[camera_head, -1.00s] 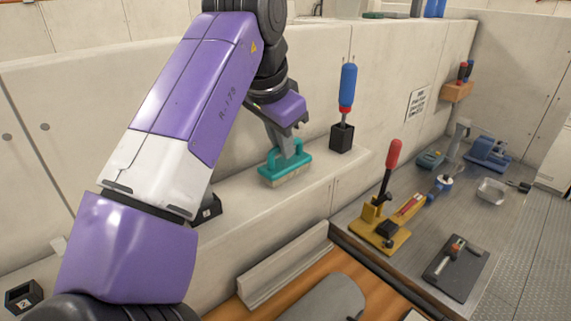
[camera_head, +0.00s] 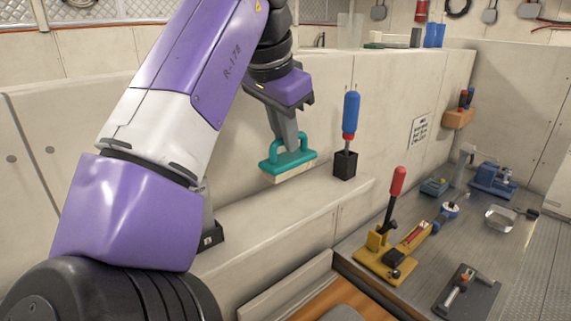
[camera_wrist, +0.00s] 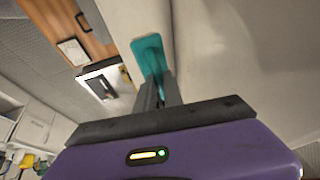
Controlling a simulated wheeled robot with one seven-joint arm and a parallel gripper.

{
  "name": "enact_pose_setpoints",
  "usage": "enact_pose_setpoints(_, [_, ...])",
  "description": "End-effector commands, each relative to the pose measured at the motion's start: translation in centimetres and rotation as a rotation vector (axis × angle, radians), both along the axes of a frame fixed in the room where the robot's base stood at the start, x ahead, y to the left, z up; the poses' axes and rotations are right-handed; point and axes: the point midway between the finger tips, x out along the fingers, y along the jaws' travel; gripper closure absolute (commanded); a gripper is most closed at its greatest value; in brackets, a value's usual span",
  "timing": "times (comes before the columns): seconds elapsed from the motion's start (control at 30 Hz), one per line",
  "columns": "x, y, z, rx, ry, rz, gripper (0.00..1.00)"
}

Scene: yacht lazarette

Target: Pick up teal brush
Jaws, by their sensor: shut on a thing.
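The teal brush (camera_head: 289,161) has a teal handle and body with pale bristles beneath. It hangs in the air above the pale ledge (camera_head: 285,210), roughly level. My gripper (camera_head: 290,145) is shut on the brush's handle from above. In the wrist view, the teal brush (camera_wrist: 149,55) shows beyond the grey fingers (camera_wrist: 155,92), which hide part of it.
A blue-handled tool (camera_head: 350,116) stands in a black block (camera_head: 345,164) on the ledge, right of the brush. A yellow clamp with a red handle (camera_head: 397,181) and other tools rest on the grey bench (camera_head: 450,240). The ledge below the brush is clear.

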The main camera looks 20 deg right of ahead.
Motion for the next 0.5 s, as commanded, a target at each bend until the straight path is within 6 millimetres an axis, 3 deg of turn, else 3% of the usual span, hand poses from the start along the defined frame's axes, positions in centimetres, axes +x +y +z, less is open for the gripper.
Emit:
enact_pose_setpoints(0.1, [0.1, -0.1, 3.6, 0.000, -0.005, 0.000, 1.00])
enact_pose_setpoints(0.3, [0.0, -0.1, 8.8, 0.001, -0.003, 0.000, 1.00])
enact_pose_setpoints(0.5, [0.0, 0.0, 12.0, 0.001, -0.001, 0.001, 1.00])
